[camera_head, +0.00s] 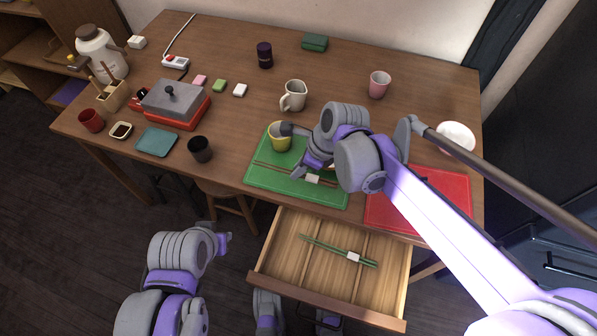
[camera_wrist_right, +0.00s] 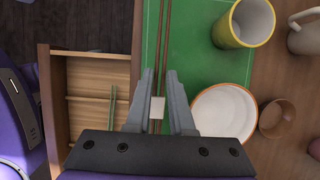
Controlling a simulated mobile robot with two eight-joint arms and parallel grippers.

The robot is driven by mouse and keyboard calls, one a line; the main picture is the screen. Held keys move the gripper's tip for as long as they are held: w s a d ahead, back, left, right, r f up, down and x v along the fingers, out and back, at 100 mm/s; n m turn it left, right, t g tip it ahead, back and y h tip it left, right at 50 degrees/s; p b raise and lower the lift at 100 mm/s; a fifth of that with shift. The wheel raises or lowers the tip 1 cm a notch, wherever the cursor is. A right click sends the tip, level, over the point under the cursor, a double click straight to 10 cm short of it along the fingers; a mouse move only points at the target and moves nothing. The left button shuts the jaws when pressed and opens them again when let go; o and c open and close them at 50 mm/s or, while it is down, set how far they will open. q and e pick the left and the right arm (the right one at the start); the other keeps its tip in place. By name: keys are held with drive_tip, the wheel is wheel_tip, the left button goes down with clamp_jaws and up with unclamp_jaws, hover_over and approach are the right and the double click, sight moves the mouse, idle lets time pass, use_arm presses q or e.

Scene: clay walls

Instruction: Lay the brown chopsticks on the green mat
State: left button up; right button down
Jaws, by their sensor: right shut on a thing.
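The brown chopsticks (camera_wrist_right: 164,48), joined by a white band (camera_head: 312,180), lie along the green mat (camera_head: 258,177), or just above it; I cannot tell if they touch. My right gripper (camera_head: 303,170) is low over the mat and shut on the chopsticks at the band. In the right wrist view the band sits between the fingers (camera_wrist_right: 160,92). A yellow cup (camera_head: 279,140) stands on the mat's far part. A white bowl (camera_wrist_right: 223,112) is close beside the right fingers. My left gripper (camera_head: 224,242) is low at the left, off the table, its jaws unclear.
An open drawer (camera_head: 282,262) below the table's front edge holds green chopsticks (camera_head: 335,250). A red mat (camera_head: 440,190) lies right of the green one, partly behind my right arm. A black cup (camera_head: 200,149) and a cream mug (camera_head: 293,96) stand nearby.

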sight(294, 185)
drive_tip(key=shift+f+b, duration=0.55)
drive_tip(key=shift+f, duration=2.4)
drive_tip(key=shift+f, duration=0.15)
drive_tip(key=c, duration=0.8)
unclamp_jaws()
